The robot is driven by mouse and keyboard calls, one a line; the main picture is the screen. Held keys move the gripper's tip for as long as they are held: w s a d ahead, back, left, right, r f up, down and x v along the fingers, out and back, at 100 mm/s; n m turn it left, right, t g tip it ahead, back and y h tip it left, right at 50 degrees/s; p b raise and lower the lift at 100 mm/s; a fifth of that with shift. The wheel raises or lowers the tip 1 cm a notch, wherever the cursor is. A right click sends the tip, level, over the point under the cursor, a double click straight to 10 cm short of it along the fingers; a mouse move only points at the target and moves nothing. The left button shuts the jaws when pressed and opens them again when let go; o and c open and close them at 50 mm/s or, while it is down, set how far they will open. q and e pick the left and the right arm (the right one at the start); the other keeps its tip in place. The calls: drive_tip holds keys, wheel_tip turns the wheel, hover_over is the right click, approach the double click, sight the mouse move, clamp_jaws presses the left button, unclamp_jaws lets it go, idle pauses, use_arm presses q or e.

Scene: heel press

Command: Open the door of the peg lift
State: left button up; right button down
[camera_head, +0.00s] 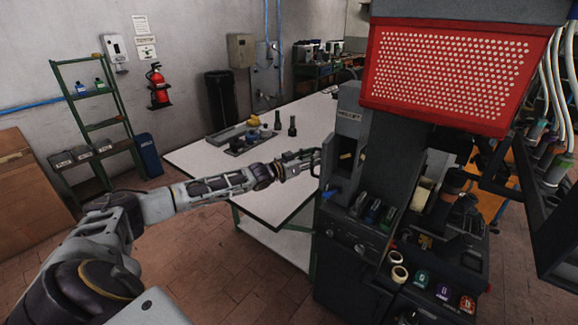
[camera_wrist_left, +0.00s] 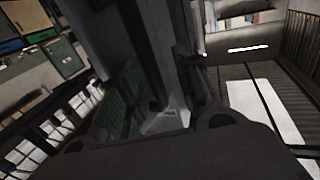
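A narrow grey housing with a small label (camera_head: 348,116) stands at the left side of the dark press; it looks like the peg lift. Its door cannot be told apart clearly. A dark recess with a pale piece shows below the label. My left gripper (camera_head: 308,159) reaches in from the left, its tips close against the housing's left edge. Whether they touch it, or hold any part, cannot be told. My right gripper is not identifiable.
The red perforated guard (camera_head: 447,72) overhangs the press. A white-topped table (camera_head: 205,163) with dark tools stands behind my left arm. Coloured knobs (camera_head: 443,290) and small bins line the press front. A dark rack with hoses (camera_head: 557,190) stands at right.

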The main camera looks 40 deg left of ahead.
use_arm(q)
drive_tip(key=v, duration=1)
idle(1.7)
drive_tip(key=shift+s+a, duration=0.2)
drive_tip(key=shift+s, duration=0.35)
idle(0.7)
